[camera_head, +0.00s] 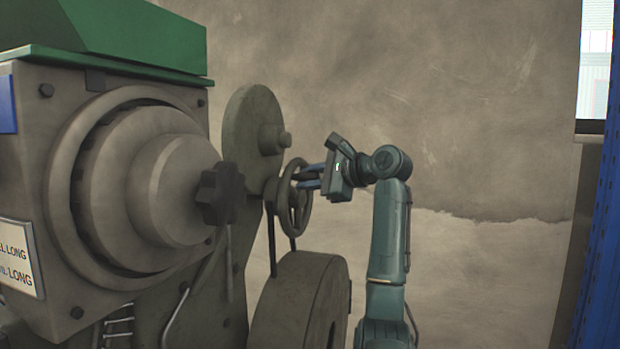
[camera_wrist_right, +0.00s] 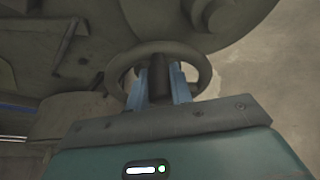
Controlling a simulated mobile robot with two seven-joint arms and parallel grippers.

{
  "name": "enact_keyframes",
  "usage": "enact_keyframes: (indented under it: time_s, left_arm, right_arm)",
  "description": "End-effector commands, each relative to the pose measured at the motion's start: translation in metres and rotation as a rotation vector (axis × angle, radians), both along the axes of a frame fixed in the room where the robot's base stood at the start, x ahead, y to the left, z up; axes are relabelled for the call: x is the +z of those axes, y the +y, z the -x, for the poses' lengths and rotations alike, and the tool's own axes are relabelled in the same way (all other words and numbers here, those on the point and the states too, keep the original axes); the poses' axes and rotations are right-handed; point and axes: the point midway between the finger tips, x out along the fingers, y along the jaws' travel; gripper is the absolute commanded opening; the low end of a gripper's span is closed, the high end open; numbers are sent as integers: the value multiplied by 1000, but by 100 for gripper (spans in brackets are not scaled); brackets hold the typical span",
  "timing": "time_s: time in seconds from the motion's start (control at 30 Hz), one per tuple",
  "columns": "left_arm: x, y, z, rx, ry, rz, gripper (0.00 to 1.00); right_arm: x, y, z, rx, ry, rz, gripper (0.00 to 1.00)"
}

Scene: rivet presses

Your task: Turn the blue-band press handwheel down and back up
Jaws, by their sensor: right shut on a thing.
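The press (camera_head: 150,185) fills the left of the head view, a grey-brown machine with a green top. Its small spoked handwheel (camera_head: 296,198) stands at its right side, below a round disc. My right gripper (camera_head: 305,177) reaches it from the right, with its blue fingers at the wheel. In the right wrist view the handwheel (camera_wrist_right: 203,70) lies straight ahead, and the fingers of my right gripper (camera_wrist_right: 160,85) are closed on the dark part at its middle, inside the rim. The fingers partly hide that part. My left gripper is not in view.
A large round wheel or drum (camera_head: 300,300) sits below the handwheel. A black star knob (camera_head: 220,193) sticks out from the press front. A blue upright (camera_head: 598,220) stands at the far right. The space between my right arm and that upright looks clear.

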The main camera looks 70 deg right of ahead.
Motion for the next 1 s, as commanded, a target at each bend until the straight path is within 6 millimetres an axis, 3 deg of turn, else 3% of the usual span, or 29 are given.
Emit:
enact_keyframes:
  time_s: [0.13,0.17,0.4,0.73,0.87,1.0]
  left_arm:
    - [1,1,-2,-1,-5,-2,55]
    - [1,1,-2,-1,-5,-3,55]
    - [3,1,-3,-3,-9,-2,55]
    - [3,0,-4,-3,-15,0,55]
    - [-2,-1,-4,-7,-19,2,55]
    - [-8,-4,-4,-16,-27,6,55]
  right_arm:
    - [2,-1,1,-7,-4,5,0]
    - [2,-1,1,-7,-4,5,24]
    - [2,-1,1,-5,-3,4,43]
    - [2,1,6,-4,-3,5,43]
    - [5,5,24,-5,-5,8,43]
    - [11,12,54,-8,-7,9,43]
